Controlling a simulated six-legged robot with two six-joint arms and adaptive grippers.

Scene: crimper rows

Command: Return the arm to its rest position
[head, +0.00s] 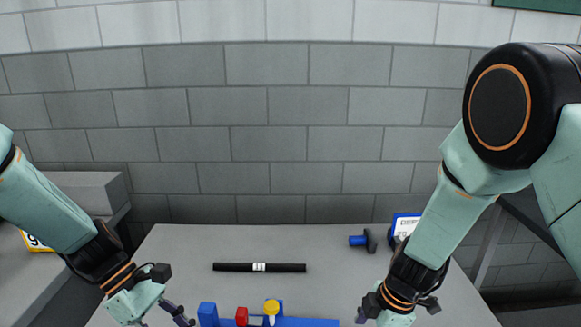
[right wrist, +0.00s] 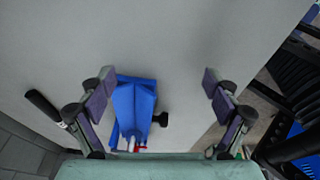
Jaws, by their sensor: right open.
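My right arm comes down from the upper right in the head view. Its gripper (head: 390,312) is above the table's front right part, with its tips near or past the bottom edge. In the right wrist view the right gripper (right wrist: 158,78) has its two purple-padded fingers wide apart. A blue piece (right wrist: 134,105) shows between them, nearer the left finger and not gripped. My left arm comes in from the left; its gripper (head: 172,308) is low at the left front, its fingers partly cut off, so its opening cannot be told.
The grey table (head: 330,290) carries a black rod (head: 260,267), a blue-and-black piece (head: 362,240), and a blue rail (head: 310,322) with red and yellow parts at the front. A grey block wall (head: 290,130) stands behind.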

